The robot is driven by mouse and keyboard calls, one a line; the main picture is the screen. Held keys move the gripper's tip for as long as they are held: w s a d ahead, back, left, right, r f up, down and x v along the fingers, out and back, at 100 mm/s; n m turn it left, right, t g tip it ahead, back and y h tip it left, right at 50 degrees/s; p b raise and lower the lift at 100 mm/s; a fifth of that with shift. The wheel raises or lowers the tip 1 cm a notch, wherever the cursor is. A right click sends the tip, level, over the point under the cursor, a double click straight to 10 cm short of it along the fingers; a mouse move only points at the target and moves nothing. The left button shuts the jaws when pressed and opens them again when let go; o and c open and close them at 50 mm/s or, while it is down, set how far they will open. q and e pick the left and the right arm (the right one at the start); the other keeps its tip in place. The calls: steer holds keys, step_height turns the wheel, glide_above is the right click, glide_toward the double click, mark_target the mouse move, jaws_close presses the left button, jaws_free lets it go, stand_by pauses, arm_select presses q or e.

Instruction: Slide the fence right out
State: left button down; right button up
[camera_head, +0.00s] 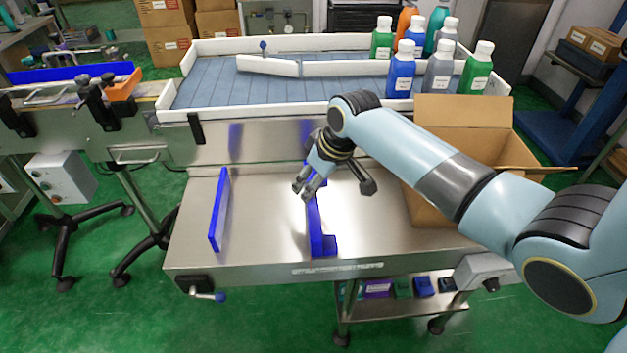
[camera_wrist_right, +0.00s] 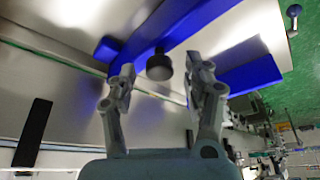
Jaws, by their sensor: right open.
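Two upright blue fences stand on the steel table (camera_head: 265,220). The left fence (camera_head: 218,210) is thin and stands alone. The right fence (camera_head: 316,222) runs front to back near the table's middle, with a blue block at its front end; its upper part is partly hidden by my arm. My right gripper (camera_head: 305,192) is over this fence, open and empty. In the right wrist view, a round black knob (camera_wrist_right: 159,66) lies beyond and between the open fingers (camera_wrist_right: 165,82), beside the blue bar (camera_wrist_right: 160,32). I cannot tell whether anything touches. My left gripper is out of view.
An open cardboard box (camera_head: 462,125) stands at the table's right, close to my right arm. A conveyor (camera_head: 330,88) with white side rails and several bottles (camera_head: 438,72) is behind. A crank handle (camera_head: 207,293) sits at the front left edge. The table between the fences is clear.

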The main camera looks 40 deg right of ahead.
jaws_close()
steer(key=s+d+p, duration=0.3)
steer(key=s+d, duration=0.1)
steer(key=d, duration=0.4)
steer(key=shift+s, duration=0.4)
steer(key=shift+a, duration=0.1)
jaws_free()
steer(key=shift+r, duration=0.1)
